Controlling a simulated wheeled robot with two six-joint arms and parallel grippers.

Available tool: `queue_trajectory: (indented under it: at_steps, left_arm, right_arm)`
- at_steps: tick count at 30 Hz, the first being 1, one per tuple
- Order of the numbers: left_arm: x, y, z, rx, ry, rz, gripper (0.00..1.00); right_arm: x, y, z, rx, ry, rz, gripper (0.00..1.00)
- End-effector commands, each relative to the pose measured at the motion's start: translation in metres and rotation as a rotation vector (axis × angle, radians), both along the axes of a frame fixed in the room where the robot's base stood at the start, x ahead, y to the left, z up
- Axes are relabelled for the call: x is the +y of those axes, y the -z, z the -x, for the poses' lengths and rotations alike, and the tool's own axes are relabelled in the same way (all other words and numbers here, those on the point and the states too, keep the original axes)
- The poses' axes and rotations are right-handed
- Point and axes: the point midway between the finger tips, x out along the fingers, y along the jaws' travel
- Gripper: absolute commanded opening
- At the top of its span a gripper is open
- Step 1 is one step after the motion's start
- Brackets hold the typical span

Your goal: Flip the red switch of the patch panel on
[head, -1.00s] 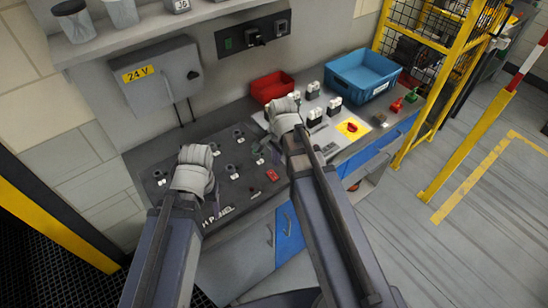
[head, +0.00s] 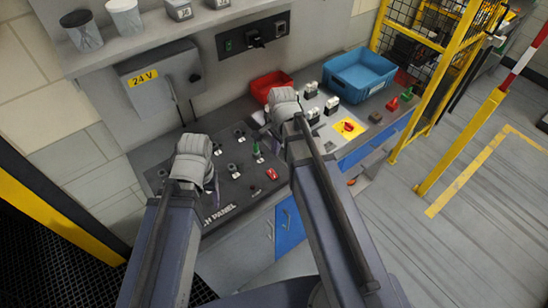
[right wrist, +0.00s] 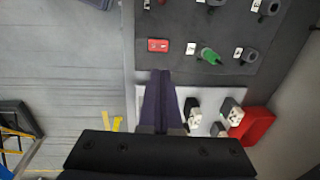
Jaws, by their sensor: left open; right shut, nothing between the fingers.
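The patch panel (head: 228,190) is a dark board lying on the bench, with white lettering at its front edge. Its red switch (head: 272,174) is a small red block near the right front; the right wrist view shows it as a red rectangle (right wrist: 158,45) with pale marks. Which way it is flipped I cannot tell. My right gripper (head: 268,133) is shut and empty above the bench, beyond the switch in the head view; its fingertips (right wrist: 161,73) show below the switch in the wrist view. My left gripper (head: 210,187) is open over the panel's left part, partly hidden by its wrist.
A green lever (head: 258,153) stands near the red switch, with several grey knobs around. To the right are a light plate with black-and-white parts, a yellow plate with a red knob (head: 348,127), a red bin (head: 270,84) and a blue crate (head: 345,82). A wall box (head: 160,80) hangs behind.

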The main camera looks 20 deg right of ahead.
Motion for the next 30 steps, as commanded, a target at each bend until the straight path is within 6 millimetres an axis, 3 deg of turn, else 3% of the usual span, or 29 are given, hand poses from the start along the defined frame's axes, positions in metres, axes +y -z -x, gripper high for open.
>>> queue_trajectory:
  at_steps: [3,17,30]
  left_arm:
    - [0.0,-0.001,0.0,0.0,0.0,0.0,0.64]
    - [0.0,0.006,0.0,0.0,0.001,0.0,0.64]
    - [0.0,0.057,0.0,0.001,0.011,-0.002,0.64]
  right_arm:
    - [0.001,-0.001,-0.008,-0.001,0.0,0.0,0.0]
    - [0.001,0.006,-0.007,-0.001,0.0,0.0,0.0]
    - [0.003,0.057,-0.013,-0.001,0.0,0.0,0.0]
